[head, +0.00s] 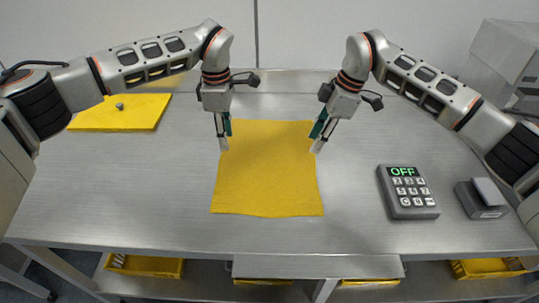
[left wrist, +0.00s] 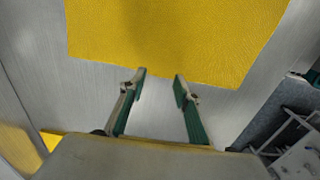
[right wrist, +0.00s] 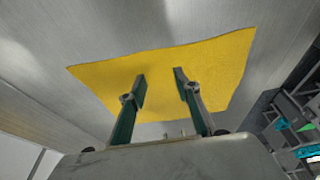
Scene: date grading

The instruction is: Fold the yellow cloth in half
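The yellow cloth (head: 268,175) lies flat and unfolded in the middle of the metal table. It also shows in the left wrist view (left wrist: 170,35) and the right wrist view (right wrist: 190,70). My left gripper (head: 223,146) is over the cloth's left edge, in its far half. Its fingers are apart and empty in the left wrist view (left wrist: 160,73). My right gripper (head: 317,147) is at the cloth's right edge, also in the far half. Its fingers are apart in the right wrist view (right wrist: 160,72), with nothing between them. I cannot tell whether the fingertips touch the cloth.
A keypad device (head: 407,192) reading OFF and a grey box (head: 482,198) stand on the right. Yellow bins (head: 145,266) sit under the table. The front left of the table is clear.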

